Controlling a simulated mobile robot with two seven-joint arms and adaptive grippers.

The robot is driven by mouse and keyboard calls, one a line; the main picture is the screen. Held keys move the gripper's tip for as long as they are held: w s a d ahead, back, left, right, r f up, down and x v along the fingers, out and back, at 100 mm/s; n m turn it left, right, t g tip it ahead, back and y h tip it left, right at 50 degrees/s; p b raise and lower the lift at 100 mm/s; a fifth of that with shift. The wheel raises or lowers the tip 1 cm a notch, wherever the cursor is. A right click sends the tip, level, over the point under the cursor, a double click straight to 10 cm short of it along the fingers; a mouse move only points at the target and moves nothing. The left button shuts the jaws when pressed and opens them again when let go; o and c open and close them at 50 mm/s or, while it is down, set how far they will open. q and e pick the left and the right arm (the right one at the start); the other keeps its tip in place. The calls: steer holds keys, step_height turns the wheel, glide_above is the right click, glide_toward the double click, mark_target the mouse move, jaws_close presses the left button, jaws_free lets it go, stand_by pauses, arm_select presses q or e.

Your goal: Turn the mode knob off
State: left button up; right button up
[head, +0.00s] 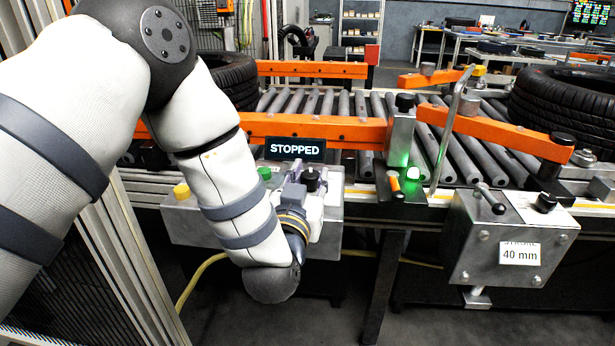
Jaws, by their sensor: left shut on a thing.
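My left arm comes in from the left and bends down to the grey control box (185,222) in front of the conveyor. My left gripper (310,186) is at the right part of the box top, shut on the black mode knob (311,174). The gripper hides part of the knob, so I cannot read its pointer or labels. A display (295,149) behind it reads STOPPED. My right gripper is not in view.
A yellow button (181,191) and a green button (264,173) sit on the same box. A second box (510,240) marked 40 mm, with a lever (489,196), stands right. Orange guide arms (310,130) cross the rollers. Tyres lie left (230,75) and right (565,105).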

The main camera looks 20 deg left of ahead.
arm_select(q)
steer(key=shift+d+r+n+y, duration=0.1)
steer(key=shift+d+n+y, duration=0.15)
steer(key=shift+n+y, duration=0.75)
steer(key=n+y, duration=0.1)
steer(key=y, duration=0.1)
steer(key=n+g+y, duration=0.1)
steer(key=y, duration=0.1)
steer(key=shift+d+f+g+p, duration=0.1)
steer(key=shift+f+g+p, duration=0.1)
steer(key=shift+g+p, duration=0.15)
steer(key=n+g+y, duration=0.1)
steer(key=n+y, duration=0.1)
steer(key=y, duration=0.1)
steer(key=shift+w+d+f+g, duration=0.1)
steer(key=shift+w+f+g, duration=0.05)
steer(key=shift+g, duration=0.2)
steer(key=shift+n+g+y+b, duration=0.4)
steer(key=shift+n+g+y, duration=0.3)
steer(key=shift+n+y, duration=0.1)
steer(key=shift+y, duration=0.3)
steer(key=o, duration=1.1)
steer(key=shift+o, duration=0.2)
steer(key=shift+r, duration=0.2)
